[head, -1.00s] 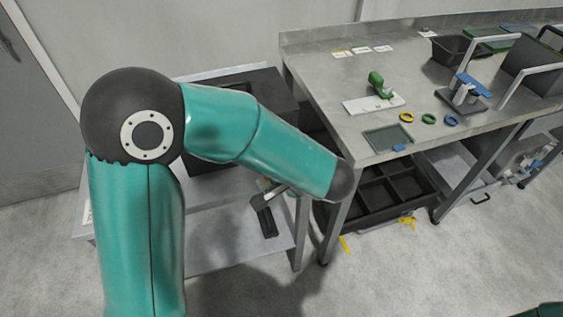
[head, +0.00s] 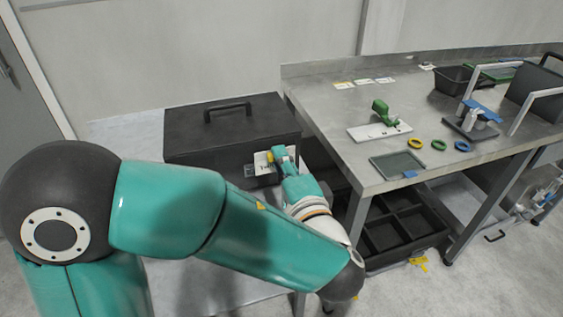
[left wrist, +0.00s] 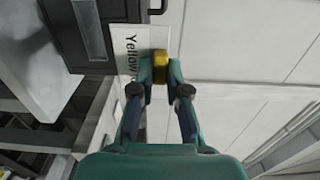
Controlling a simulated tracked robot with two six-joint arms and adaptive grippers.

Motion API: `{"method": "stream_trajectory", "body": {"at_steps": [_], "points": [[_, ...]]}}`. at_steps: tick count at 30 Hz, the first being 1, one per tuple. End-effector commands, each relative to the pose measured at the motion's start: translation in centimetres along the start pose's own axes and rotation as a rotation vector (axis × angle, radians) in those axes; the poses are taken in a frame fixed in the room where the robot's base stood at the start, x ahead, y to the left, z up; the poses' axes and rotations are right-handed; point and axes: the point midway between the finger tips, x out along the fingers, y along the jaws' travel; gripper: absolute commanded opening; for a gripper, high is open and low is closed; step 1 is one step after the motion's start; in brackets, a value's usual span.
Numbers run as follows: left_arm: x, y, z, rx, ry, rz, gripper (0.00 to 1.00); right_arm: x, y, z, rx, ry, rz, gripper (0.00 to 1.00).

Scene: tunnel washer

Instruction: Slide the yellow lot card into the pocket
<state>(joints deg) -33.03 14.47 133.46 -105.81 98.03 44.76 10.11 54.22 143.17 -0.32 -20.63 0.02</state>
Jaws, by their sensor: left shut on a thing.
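The yellow lot card (head: 263,163) is a white card with the printed word "Yellow" and a yellow grip block. My left gripper (head: 275,155) is shut on that block and holds the card up at the front of the black case (head: 215,127). In the left wrist view the card (left wrist: 127,42) stands beside a dark-framed grey window, which looks like the pocket (left wrist: 90,28). The fingertips (left wrist: 160,68) close on the yellow block. The card's near edge looks close to the frame; I cannot tell whether it touches or enters. My right gripper is out of view.
The case sits on a low table left of the steel bench (head: 330,110). On the bench are a green-handled tool on a white plate (head: 380,130), coloured rings (head: 438,145), a shallow tray (head: 397,163) and small cards (head: 360,81). A black divided crate (head: 400,220) stands below.

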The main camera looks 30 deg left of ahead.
Motion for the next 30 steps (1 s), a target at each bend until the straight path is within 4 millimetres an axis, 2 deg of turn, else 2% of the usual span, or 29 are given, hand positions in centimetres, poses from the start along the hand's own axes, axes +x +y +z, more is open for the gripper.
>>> {"method": "stream_trajectory", "body": {"at_steps": [30], "points": [[4.0, 1.0, -0.1, 0.001, 0.0, 0.002, 0.0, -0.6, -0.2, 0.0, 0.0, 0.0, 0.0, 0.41]]}}
